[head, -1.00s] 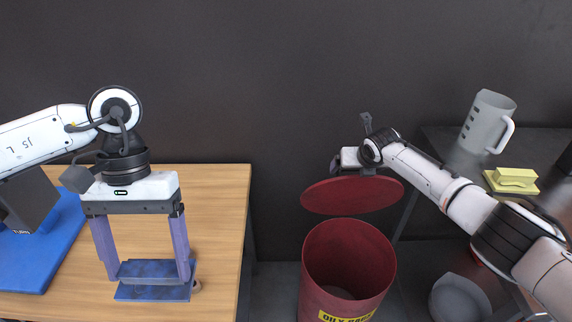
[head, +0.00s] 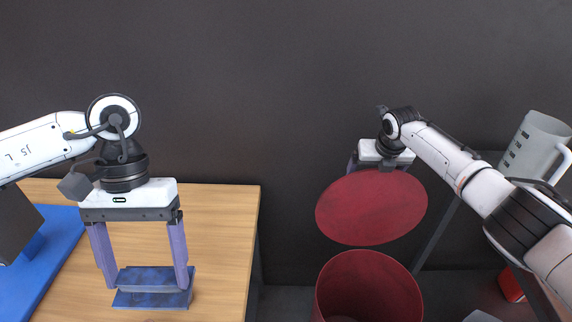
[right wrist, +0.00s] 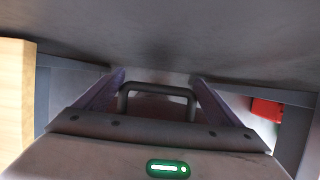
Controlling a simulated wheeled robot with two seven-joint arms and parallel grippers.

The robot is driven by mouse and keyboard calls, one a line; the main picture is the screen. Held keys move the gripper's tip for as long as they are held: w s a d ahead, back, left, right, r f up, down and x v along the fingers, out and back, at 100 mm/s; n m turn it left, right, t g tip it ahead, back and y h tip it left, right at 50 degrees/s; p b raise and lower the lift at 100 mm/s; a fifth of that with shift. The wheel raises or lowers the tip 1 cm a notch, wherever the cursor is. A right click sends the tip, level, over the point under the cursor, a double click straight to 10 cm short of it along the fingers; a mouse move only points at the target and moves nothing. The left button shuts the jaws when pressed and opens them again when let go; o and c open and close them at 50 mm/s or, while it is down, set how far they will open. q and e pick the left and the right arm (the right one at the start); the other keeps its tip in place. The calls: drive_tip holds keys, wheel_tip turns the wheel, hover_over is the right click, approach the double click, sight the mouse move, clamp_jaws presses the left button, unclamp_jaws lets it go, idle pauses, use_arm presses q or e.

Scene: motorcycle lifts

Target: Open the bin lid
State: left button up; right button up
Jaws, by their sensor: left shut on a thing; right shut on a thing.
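The red bin (head: 369,285) stands at the lower middle of the head view, its mouth open. Its round dark red lid (head: 372,208) is tilted up above and behind the rim, underside towards me. My right gripper (right wrist: 158,80) is behind the lid, its fingertips hidden in the head view. In the right wrist view its fingers are at either side of a dark bar handle (right wrist: 157,90), which it is shut on. My left gripper (head: 148,276) is over the wooden table, shut on a blue block (head: 152,298) between its purple fingers.
The wooden table (head: 225,235) is at left, with a blue mat (head: 50,255). A grey jug (head: 533,143) stands on the dark shelf at right. A red object (head: 511,285) is at lower right. A dark wall is close behind the lid.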

drive_tip(key=shift+s+f, duration=0.1)
drive_tip(key=shift+s, duration=0.05)
drive_tip(key=o, duration=1.3)
use_arm(q)
drive_tip(key=shift+r, duration=0.15)
use_arm(e)
drive_tip(key=shift+r, duration=0.4)
use_arm(q)
drive_tip(key=shift+r+p, duration=0.75)
drive_tip(key=shift+p, duration=0.15)
use_arm(e)
drive_tip(key=v, duration=1.1)
drive_tip(key=shift+s+d+r, duration=0.1)
drive_tip(key=shift+r, duration=0.05)
